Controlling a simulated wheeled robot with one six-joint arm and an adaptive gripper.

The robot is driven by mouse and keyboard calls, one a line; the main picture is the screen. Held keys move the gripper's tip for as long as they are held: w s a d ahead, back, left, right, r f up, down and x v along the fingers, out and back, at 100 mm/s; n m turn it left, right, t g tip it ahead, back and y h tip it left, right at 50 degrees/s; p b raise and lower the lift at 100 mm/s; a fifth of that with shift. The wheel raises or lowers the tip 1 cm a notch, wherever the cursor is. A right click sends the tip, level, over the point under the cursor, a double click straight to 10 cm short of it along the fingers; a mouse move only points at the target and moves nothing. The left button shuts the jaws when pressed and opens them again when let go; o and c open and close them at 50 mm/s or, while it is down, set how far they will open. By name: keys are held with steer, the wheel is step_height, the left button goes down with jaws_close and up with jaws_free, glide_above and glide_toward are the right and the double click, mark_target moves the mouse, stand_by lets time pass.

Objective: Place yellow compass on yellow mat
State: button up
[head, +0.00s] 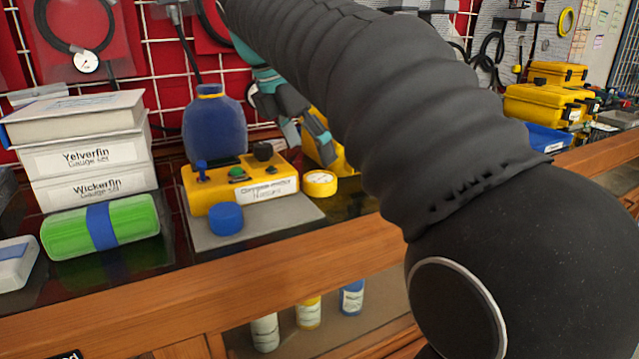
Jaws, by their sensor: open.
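A small round yellow object (320,184), which looks like the yellow compass, lies at the right edge of the grey mat, beside the yellow control box. My gripper (308,146), teal and dark grey, is above and behind it, fingers pointing down. It is open, with nothing visible between the fingers. A yellow surface (342,164) shows partly behind the gripper; my arm hides much of it, and I cannot tell whether it is the yellow mat. No other yellow mat shows.
The yellow control box (240,183) and a blue round object (226,218) are on the grey mat (285,222). A blue bottle (213,125) stands behind. Stacked gauge boxes (90,160) and a green case (100,226) are at left. My arm hides the bench's middle right.

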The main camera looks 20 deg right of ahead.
mark_target(319, 178)
steer(key=shift+a+x, duration=0.15)
steer(key=shift+x, duration=1.25)
steer(key=shift+a+x, duration=0.15)
steer(key=shift+x, duration=1.2)
steer(key=shift+w, duration=0.1)
steer(key=c, duration=1.4)
steer(key=shift+o, duration=0.2)
